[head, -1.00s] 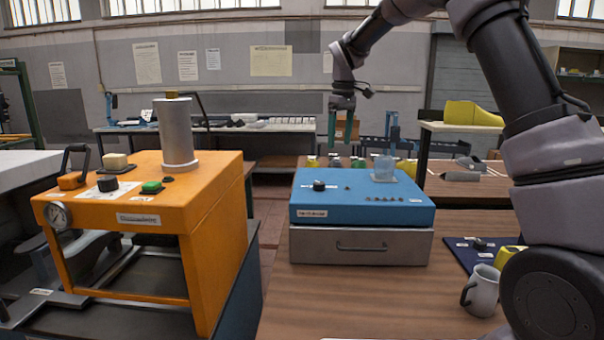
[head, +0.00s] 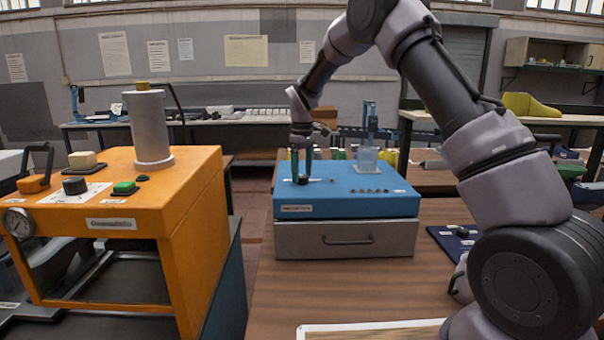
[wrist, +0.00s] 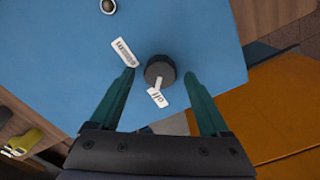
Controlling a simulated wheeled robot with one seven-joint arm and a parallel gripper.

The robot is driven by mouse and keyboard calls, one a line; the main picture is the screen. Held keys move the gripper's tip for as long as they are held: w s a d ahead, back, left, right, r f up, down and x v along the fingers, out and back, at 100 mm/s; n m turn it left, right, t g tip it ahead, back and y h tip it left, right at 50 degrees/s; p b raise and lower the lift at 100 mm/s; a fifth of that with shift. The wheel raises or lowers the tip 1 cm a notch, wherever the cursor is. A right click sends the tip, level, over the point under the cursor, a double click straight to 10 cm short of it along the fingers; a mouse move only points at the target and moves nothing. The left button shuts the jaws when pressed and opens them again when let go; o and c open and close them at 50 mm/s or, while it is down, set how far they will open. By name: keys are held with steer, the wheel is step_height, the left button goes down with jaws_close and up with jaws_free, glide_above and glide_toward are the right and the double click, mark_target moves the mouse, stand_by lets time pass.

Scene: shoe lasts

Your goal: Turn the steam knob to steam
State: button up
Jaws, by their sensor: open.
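The steam knob (head: 303,181) is a short black round knob on the top of a blue box (head: 345,208). In the wrist view the knob (wrist: 160,70) has a label "steam" (wrist: 125,52) at its upper left and a label "off" (wrist: 158,97) just below it. A small pale mark at the knob's lower edge seems to face "off". My gripper (head: 301,163) points down over the knob. In the wrist view my gripper (wrist: 158,74) is open, its two green fingers on either side of the knob with gaps, apparently not touching it.
An orange machine (head: 120,205) with a grey cylinder (head: 150,128) and its own black knob (head: 75,186) stands left. A clear container (head: 368,160) and several small buttons are on the blue box. A grey mug (head: 460,283) is partly hidden by my arm.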

steer(key=shift+f, duration=0.25)
jaws_close()
